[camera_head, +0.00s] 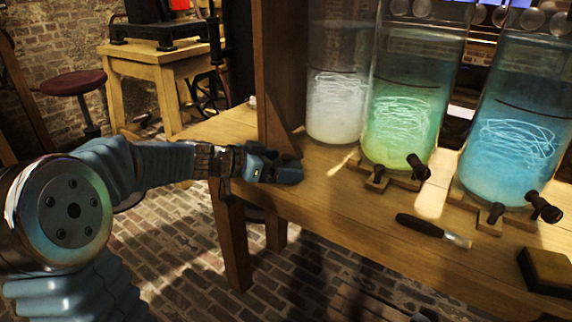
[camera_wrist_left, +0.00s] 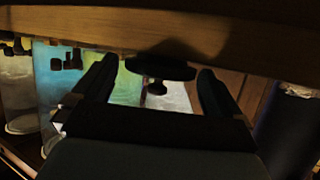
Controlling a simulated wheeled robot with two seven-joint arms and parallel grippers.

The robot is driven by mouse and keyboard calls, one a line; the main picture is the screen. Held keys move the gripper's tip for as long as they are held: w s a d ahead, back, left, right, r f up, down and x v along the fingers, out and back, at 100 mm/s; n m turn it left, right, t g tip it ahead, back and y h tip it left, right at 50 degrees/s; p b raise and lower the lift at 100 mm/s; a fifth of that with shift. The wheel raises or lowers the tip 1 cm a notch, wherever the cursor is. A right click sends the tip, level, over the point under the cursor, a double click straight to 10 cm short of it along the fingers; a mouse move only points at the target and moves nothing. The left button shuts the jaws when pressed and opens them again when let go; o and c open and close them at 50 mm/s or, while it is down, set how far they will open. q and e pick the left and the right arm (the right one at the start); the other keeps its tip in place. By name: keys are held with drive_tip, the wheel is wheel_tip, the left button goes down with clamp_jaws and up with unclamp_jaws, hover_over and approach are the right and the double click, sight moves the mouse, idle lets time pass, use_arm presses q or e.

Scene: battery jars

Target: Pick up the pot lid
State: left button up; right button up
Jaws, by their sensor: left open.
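The pot lid (camera_wrist_left: 160,69) is a dark, flat round disc with a small knob (camera_wrist_left: 156,88). It shows in the left wrist view against the wooden table edge, and the picture there looks upside down. My left gripper (camera_wrist_left: 155,88) is open, with one dark finger on each side of the lid and knob in that view. I cannot tell whether the fingers touch it. In the head view my left gripper (camera_head: 284,170) is over the table's left end, and I cannot make out the lid there. My right gripper is not in view.
Glass jars with white (camera_head: 336,105), green (camera_head: 398,120) and blue (camera_head: 510,150) glowing contents stand on the table (camera_head: 340,205). A wooden upright (camera_head: 277,75) stands just behind my left gripper. A dark-handled tool (camera_head: 420,225) and a block (camera_head: 547,270) lie toward the right.

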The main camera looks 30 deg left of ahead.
use_arm(q)
drive_tip(key=shift+w+d+f, duration=0.1)
drive_tip(key=shift+w, duration=0.1)
drive_tip(key=c, duration=0.9)
